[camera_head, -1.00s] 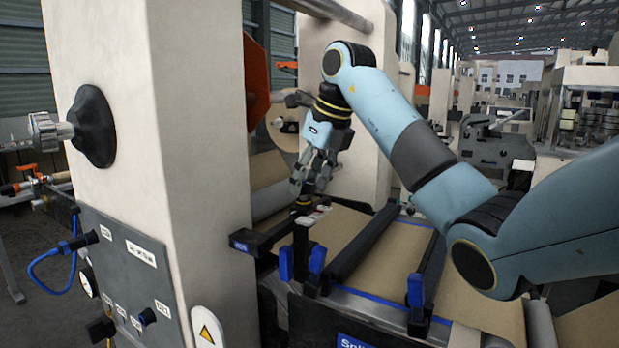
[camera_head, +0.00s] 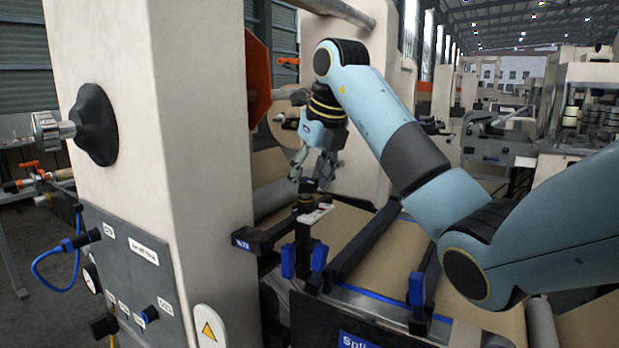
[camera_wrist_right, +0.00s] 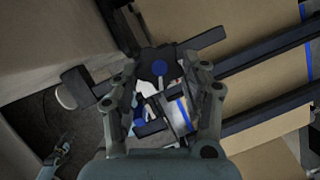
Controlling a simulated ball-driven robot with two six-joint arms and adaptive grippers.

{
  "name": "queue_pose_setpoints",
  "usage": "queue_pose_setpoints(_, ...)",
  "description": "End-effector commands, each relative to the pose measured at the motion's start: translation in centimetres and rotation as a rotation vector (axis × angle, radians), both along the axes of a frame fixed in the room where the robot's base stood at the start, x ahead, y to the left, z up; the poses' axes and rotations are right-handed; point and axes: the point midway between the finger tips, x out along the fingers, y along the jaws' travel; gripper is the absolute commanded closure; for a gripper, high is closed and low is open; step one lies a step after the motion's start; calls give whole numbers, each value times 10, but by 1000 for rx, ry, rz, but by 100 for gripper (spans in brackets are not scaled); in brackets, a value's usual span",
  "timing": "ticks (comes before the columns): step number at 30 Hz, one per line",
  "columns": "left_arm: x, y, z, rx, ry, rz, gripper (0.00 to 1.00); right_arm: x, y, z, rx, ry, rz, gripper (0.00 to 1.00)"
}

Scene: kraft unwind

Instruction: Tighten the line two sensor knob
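The sensor knob (camera_head: 306,199) is a small dark knob with a yellowish ring. It stands upright on a black bracket above the kraft web in the head view. In the right wrist view a dark knob with a blue centre (camera_wrist_right: 160,68) sits between my fingertips. My right gripper (camera_head: 312,180) points down just above the knob. In the wrist view its fingers (camera_wrist_right: 167,76) are spread, one on each side of the knob, with gaps visible. A small blue-grey shape at that view's lower left may be my left gripper; its fingers are unclear.
A pale machine column (camera_head: 190,150) stands just left of the gripper, with a large black-and-silver knob (camera_head: 92,125) and a control panel (camera_head: 130,270). Dark bars (camera_head: 362,240) cross the brown web (camera_head: 395,262) to the right. Blue-ended clamps stand close to the bracket.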

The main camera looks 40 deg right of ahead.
Motion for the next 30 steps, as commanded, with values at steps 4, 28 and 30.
queue_pose_setpoints(4,0,0,0,0,0,0,60,2,0,5,-2,-13,0,36)
queue_pose_setpoints(28,-1,0,-8,0,1,0,60,2,-7,0,1,-2,394,30)
queue_pose_setpoints(30,-1,0,-8,0,1,0,60,3,-8,1,2,-3,514,30)
